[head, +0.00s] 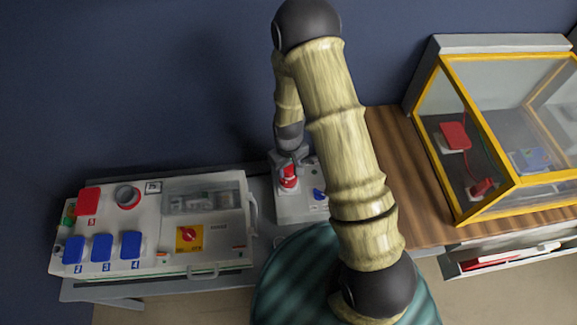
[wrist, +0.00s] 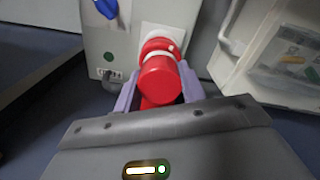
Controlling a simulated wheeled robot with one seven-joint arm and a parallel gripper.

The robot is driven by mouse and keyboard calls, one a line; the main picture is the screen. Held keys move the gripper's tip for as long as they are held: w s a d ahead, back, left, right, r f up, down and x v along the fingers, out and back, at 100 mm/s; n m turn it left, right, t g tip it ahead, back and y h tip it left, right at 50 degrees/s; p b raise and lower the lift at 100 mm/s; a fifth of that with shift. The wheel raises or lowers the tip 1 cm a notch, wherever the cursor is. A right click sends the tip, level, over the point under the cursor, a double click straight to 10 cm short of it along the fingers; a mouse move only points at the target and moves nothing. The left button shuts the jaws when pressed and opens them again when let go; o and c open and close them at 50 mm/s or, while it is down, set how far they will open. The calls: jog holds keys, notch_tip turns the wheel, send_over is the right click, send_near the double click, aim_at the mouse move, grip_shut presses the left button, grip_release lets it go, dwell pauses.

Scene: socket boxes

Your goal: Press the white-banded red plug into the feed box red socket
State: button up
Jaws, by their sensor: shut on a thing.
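The red plug (head: 289,178) is held between the fingers of my gripper (head: 289,160). In the wrist view the plug (wrist: 157,78) sits between the two purple-grey fingers of my gripper (wrist: 157,90), with a white mark near its far end. That far end meets or nearly meets a pale round collar (wrist: 160,32) on a small light-grey box (head: 299,212). I cannot tell how deep it sits, and the socket opening is hidden behind the plug. A blue part (head: 318,194) is on the same box beside the plug.
A larger panel box (head: 215,252) stands at the left, with a red cover (head: 88,201), several blue covers and an open round socket (head: 127,196). A yellow-framed clear case (head: 487,209) stands on the wooden top (head: 405,190) at the right, with red and blue parts inside.

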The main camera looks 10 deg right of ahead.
jog(key=shift+f, duration=0.15)
jog(key=shift+f+b, duration=0.5)
jog(key=shift+f, duration=0.05)
jog(key=o, duration=1.1)
jog(key=shift+r, duration=0.1)
notch_tip(320, 180, up, 17)
jog(key=shift+r, duration=0.15)
